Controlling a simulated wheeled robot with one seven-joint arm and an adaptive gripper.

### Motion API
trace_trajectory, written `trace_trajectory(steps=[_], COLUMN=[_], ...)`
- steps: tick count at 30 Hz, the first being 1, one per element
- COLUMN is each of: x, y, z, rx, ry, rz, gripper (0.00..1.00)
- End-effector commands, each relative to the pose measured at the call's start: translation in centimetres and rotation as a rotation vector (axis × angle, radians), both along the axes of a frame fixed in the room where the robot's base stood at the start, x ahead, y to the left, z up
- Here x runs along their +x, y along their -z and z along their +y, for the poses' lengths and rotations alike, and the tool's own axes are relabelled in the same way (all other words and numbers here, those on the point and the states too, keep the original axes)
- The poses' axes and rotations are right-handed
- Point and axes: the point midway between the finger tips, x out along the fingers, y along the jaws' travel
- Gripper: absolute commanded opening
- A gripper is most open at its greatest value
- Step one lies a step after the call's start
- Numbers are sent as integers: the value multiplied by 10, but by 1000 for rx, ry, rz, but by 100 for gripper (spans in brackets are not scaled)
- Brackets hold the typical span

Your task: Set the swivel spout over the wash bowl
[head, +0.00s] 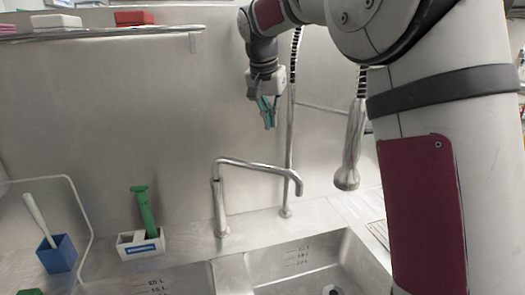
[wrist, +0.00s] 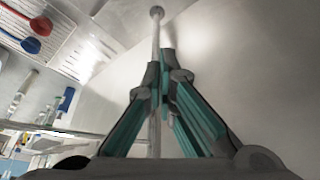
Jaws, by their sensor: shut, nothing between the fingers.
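The swivel spout (head: 258,165) is a bent steel pipe on an upright post behind the sink. Its arm reaches right from the post, and its downturned end hangs on the side of the right basin (head: 305,262). A second basin (head: 165,284) is partly in view at the left.
A steel riser pipe (head: 291,120) stands close to my gripper. A hanging spray head (head: 348,160) is to its right. A green-handled tool (head: 144,210) in a white holder, a blue cup (head: 57,254) with a brush and a wall shelf (head: 100,33) are left.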

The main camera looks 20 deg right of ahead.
Motion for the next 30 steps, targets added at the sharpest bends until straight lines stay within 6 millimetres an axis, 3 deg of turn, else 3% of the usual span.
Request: trace_trajectory(steps=[8, 20, 24, 30], x=[8, 28, 8, -1], y=[26, 98, 96, 101], z=[-6, -24, -7, 2], rx=[-1, -1, -1, -1], ry=[6, 5, 1, 3], rz=[3, 3, 0, -1], gripper=[0, 0, 0, 0])
